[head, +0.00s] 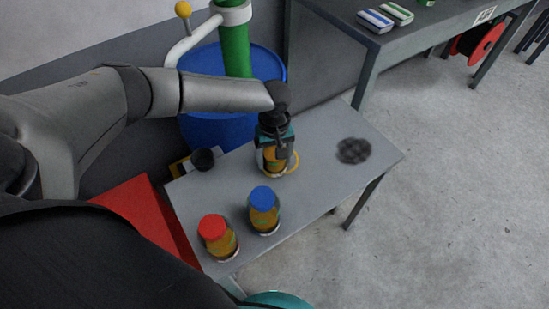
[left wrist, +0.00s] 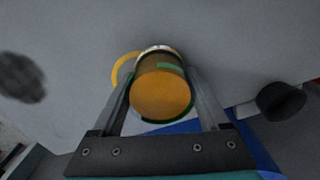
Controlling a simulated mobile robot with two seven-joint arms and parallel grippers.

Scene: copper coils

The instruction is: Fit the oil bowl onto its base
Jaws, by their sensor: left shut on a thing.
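The oil bowl, an amber cup with a green band (head: 270,160), is in my left gripper (head: 274,158) above the near grey table. In the left wrist view the amber bowl (left wrist: 160,95) sits between both fingers of the left gripper (left wrist: 160,92), which are shut on its sides. A yellow ring (head: 293,163), possibly part of the base, shows beside and below the bowl; its curve (left wrist: 122,68) also shows in the wrist view. The bowl hides the rest, and I cannot tell whether they touch. My right gripper is not in view.
Jars with a blue lid (head: 263,195) and a red lid (head: 212,226) stand at the table's near side. A dark round patch or disc (head: 353,150) lies right, and a black cup (head: 203,159) left. A blue drum (head: 205,130) stands behind the table (head: 325,135).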

